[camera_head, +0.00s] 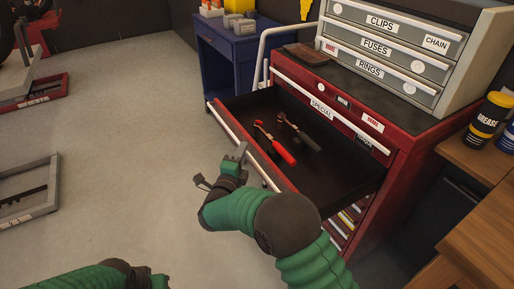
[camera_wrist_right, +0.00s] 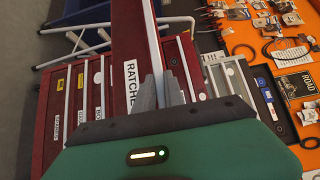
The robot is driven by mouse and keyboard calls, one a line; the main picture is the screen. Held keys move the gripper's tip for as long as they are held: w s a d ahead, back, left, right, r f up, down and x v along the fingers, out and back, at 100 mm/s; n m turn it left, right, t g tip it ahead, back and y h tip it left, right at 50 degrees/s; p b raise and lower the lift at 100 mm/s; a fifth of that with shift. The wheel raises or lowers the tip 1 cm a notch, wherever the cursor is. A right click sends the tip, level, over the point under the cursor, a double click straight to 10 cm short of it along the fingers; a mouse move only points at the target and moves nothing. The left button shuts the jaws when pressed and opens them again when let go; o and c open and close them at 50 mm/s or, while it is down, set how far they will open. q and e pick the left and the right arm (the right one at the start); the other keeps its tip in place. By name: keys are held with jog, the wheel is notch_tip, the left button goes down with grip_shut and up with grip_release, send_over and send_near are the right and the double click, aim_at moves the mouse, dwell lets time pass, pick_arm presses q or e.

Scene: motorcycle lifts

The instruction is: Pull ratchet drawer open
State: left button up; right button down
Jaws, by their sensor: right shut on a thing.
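The ratchet drawer (camera_head: 340,185) of the red tool chest stands out, its dark inside showing. A red-handled ratchet (camera_head: 275,143) and a black-handled one (camera_head: 298,132) lie in it. Its long pale handle (camera_head: 230,129) runs along the front edge; the handle also shows in the right wrist view (camera_wrist_right: 151,35), beside a label reading "RATCHE". My right gripper (camera_head: 240,152) is at the front edge, its fingers (camera_wrist_right: 163,92) shut on the handle. My left gripper (camera_head: 158,282) is only partly in view at the bottom edge; its jaws cannot be made out.
A grey cabinet (camera_head: 398,45) labelled Clips, Fuses and Rings stands on the chest. A blue cart (camera_head: 235,48) is behind it. A wooden bench (camera_head: 480,205) with a grease can (camera_head: 489,117) is at right. Grey floor (camera_head: 115,120) left of the drawer is clear.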

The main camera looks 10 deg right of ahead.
jog(key=a, duration=0.1)
jog(key=s+a, duration=0.1)
jog(key=a, duration=0.2)
jog(key=shift+s+f, duration=0.3)
jog(key=shift+f, duration=0.05)
jog(key=shift+d, duration=0.1)
jog(key=c, duration=1.5)
grip_release()
jog(key=shift+w, duration=0.1)
jog(key=shift+c, duration=0.2)
jog(key=shift+o, duration=0.5)
jog(key=shift+r, duration=0.15)
